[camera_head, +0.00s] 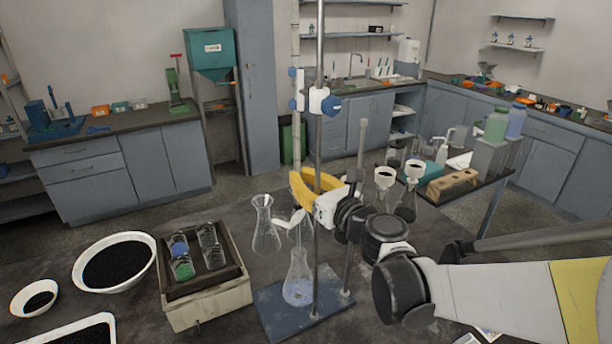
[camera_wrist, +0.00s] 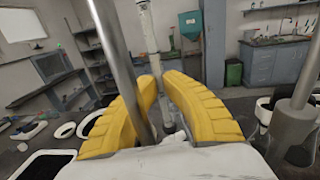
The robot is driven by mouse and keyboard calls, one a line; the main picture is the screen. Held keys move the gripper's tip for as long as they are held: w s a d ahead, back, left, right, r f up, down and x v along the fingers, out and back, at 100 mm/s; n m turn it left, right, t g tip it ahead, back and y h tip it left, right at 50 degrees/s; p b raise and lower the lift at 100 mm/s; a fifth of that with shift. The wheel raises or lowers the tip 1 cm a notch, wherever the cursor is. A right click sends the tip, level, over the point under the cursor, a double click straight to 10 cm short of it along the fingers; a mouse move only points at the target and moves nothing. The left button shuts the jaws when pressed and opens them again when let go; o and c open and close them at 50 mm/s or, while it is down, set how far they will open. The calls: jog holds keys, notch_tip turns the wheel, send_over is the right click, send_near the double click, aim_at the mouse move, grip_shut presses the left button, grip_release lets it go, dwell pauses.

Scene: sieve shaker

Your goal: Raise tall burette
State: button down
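The tall burette (camera_head: 296,60) is a slim pale upright tube on a stand with a blue base (camera_head: 270,311) and a steel rod (camera_head: 319,240). A blue-and-white clamp (camera_head: 325,102) sits high on the rod, with blue holder parts beside the burette. My gripper (camera_head: 305,187) has yellow fingers at the burette's lower part, above its white tap (camera_head: 290,222). A flask (camera_head: 298,281) with pale contents stands below. In the wrist view the burette (camera_wrist: 151,45) runs down between the close fingertips (camera_wrist: 160,85); whether they press on it cannot be told.
The steel rod (camera_wrist: 112,40) passes very close to my left finger in the wrist view. An empty flask (camera_head: 264,227) stands left of the stand. A box of jars (camera_head: 212,305) and bowls of black grains (camera_head: 145,278) lie farther left. A side table stands behind right.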

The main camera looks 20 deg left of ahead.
aim_at(299, 141)
jog(key=shift+r, duration=0.2)
jog(key=shift+r+p, duration=2.65)
jog(key=shift+r, duration=1.05)
jog(key=shift+r+p, duration=0.4)
jog(key=shift+r, duration=0.15)
jog(key=c, duration=1.3)
grip_release()
jog(key=shift+w+a+f, duration=0.1)
jog(key=shift+c, duration=0.2)
